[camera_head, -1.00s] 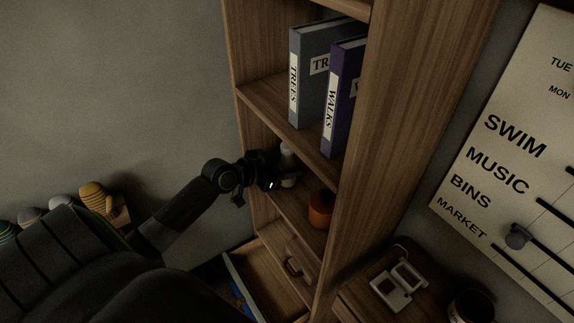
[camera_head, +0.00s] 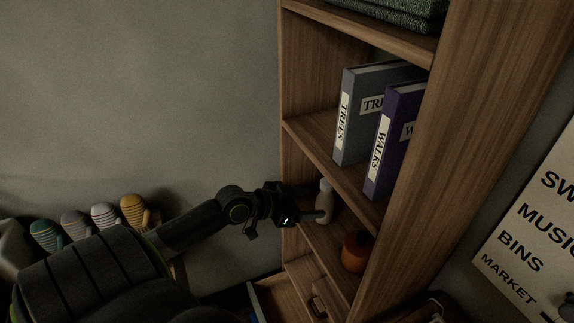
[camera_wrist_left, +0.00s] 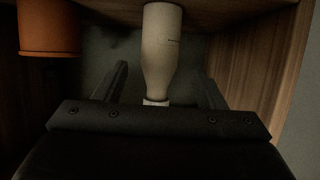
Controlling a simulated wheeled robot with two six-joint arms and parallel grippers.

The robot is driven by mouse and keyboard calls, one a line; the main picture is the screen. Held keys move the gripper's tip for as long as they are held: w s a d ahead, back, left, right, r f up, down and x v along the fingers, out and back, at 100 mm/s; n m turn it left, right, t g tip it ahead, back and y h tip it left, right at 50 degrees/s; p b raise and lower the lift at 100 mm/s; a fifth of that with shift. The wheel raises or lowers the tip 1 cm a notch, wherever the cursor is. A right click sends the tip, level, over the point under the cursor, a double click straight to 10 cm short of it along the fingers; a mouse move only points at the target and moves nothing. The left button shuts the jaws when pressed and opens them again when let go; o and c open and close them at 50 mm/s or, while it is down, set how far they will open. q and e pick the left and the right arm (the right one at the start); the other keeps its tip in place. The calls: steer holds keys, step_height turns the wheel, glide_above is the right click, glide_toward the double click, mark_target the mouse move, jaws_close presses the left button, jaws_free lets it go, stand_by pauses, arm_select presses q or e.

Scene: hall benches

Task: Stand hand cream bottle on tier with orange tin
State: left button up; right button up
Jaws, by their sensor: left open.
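The hand cream bottle (camera_head: 325,201) is pale and stands upright on the shelf tier (camera_head: 322,238) below the books. The orange tin (camera_head: 355,252) stands on the same tier, to the right and nearer the front edge. My left gripper (camera_head: 318,203) is open at the bottle. In the left wrist view the bottle (camera_wrist_left: 161,50) shows between and beyond the two spread fingers (camera_wrist_left: 163,88), and the tin (camera_wrist_left: 48,27) is at the upper left. I see no finger pressing on the bottle. My right gripper is not in view.
Two books, grey (camera_head: 368,110) and purple (camera_head: 394,140), stand on the tier above. A drawer (camera_head: 285,298) is open below the tier. Several striped mittens (camera_head: 133,209) are at the left by the wall.

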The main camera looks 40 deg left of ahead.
arm_select(q)
steer(key=v, duration=0.6)
steer(key=shift+s, duration=0.15)
stand_by(0.5)
